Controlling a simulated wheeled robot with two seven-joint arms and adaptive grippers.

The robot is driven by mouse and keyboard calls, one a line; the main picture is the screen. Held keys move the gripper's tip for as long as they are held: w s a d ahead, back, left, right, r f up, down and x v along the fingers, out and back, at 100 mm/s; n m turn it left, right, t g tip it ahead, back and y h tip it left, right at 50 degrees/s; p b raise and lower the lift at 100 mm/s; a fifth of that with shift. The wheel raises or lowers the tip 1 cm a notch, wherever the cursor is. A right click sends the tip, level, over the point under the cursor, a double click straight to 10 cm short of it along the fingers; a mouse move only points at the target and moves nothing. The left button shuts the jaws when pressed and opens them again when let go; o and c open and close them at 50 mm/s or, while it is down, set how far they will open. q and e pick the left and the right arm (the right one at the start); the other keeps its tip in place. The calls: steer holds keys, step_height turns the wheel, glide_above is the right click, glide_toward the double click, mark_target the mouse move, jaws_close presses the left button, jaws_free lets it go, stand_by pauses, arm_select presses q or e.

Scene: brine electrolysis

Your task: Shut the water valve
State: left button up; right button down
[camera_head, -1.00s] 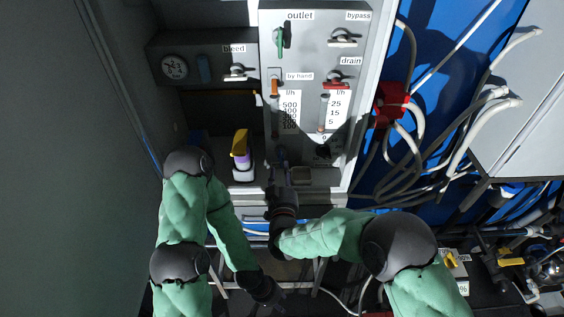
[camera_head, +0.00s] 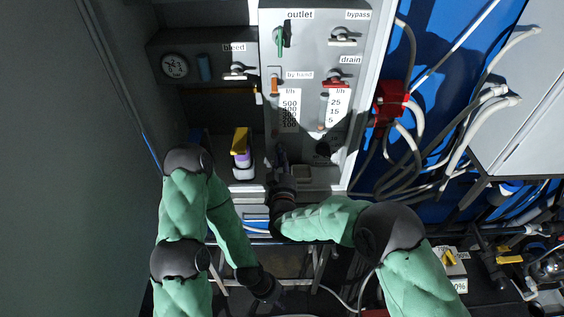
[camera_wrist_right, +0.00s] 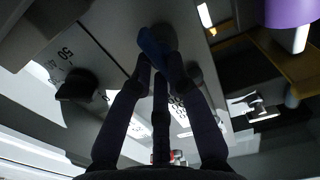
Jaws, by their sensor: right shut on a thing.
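A blue handle (camera_wrist_right: 157,45) sits on the grey panel and fits the water valve, though I read no label on it. My right gripper (camera_wrist_right: 158,68) is shut on this handle, its fingers closing from either side. In the head view the right gripper (camera_head: 279,156) is at the lower part of the panel, below the flow scales, and hides the handle. I cannot tell how far the handle is turned. My left gripper (camera_head: 265,290) hangs low, away from the panel; its fingers are too dark to judge.
Above are the green outlet handle (camera_head: 279,42), orange by-hand lever (camera_head: 275,83) and red drain handle (camera_head: 336,83). A black knob (camera_wrist_right: 76,86) is beside the right gripper. A purple-and-yellow bottle (camera_head: 240,150) stands left. Hoses (camera_head: 445,150) crowd the right.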

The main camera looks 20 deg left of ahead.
steer(key=m+b, duration=0.5)
steer(key=b, duration=0.3)
steer(key=m+b, duration=0.5)
steer(key=b, duration=0.2)
steer(key=f+m+b, duration=0.1)
steer(key=m+b, duration=0.5)
steer(key=b, duration=0.2)
steer(key=shift+b, duration=0.35)
steer(key=shift+r+m+b, duration=0.1)
steer(key=shift+m+b, duration=1.3)
steer(key=shift+b, duration=0.05)
steer(key=c, duration=1.2)
jaws_free()
steer(key=shift+s, duration=0.1)
